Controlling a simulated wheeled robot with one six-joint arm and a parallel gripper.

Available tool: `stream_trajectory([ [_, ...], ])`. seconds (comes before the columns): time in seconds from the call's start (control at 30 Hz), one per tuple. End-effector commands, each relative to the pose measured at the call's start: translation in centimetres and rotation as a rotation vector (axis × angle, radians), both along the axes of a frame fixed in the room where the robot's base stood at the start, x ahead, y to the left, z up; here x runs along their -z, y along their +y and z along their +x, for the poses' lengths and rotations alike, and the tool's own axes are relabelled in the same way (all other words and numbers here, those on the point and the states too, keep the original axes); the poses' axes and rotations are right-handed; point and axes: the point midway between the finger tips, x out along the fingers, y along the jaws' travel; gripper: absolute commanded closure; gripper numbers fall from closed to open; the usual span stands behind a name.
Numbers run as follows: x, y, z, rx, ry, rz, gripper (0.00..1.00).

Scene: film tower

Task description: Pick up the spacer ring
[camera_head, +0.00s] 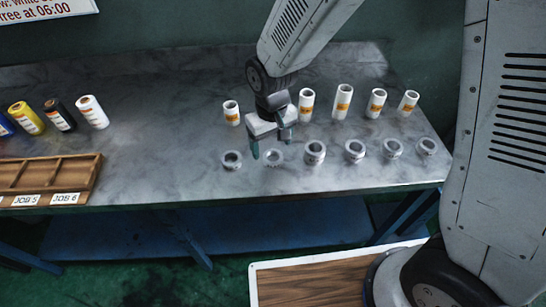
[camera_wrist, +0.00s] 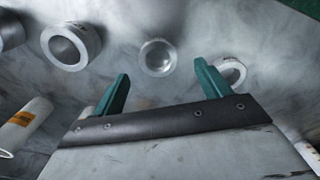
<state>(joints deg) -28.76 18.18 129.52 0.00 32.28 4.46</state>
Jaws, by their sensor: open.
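Several pale ring-shaped pieces stand in a front row on the grey bench. I cannot tell which of them the task calls the spacer ring. A low grey ring (camera_head: 273,164) lies just in front of my gripper (camera_head: 270,142); in the wrist view this ring (camera_wrist: 158,72) shows just beyond and between the fingertips (camera_wrist: 163,70). Beside it are a taller white ring (camera_head: 315,159) on the right and a short ring (camera_head: 231,166) on the left. My gripper is open and empty, its green fingers above the bench and apart from the ring.
A back row of white tubes with orange labels, one of them (camera_head: 343,103), stands behind the rings. Coloured canisters (camera_head: 92,112) and a wooden compartment tray (camera_head: 95,175) are at the left. The bench between tray and rings is clear.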

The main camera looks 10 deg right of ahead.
Motion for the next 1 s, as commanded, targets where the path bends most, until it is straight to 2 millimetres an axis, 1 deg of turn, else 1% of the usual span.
stream_trajectory([
  [0.03,0.9,-0.2,-0.2,0.001,0.004,-0.002,0.24],
  [0.1,2.0,-0.4,-0.3,0.001,0.004,-0.002,0.24],
  [0.2,3.2,-0.3,-0.2,0.000,0.003,-0.001,0.24],
  [0.3,3.6,-0.3,-0.2,0.000,0.001,0.000,0.24],
  [0.5,3.7,-0.3,-0.2,0.000,0.000,0.000,0.24],
  [0.53,3.7,-0.3,-0.2,0.000,0.000,0.000,0.30],
  [0.57,3.6,-0.3,-0.2,0.000,0.000,0.000,0.38],
  [0.6,3.6,-0.3,-0.2,0.000,0.000,0.000,0.49],
  [0.7,3.6,-0.3,-0.2,0.000,0.000,0.000,0.73],
  [1.0,3.6,-0.3,-0.2,0.000,0.000,0.000,0.73],
])
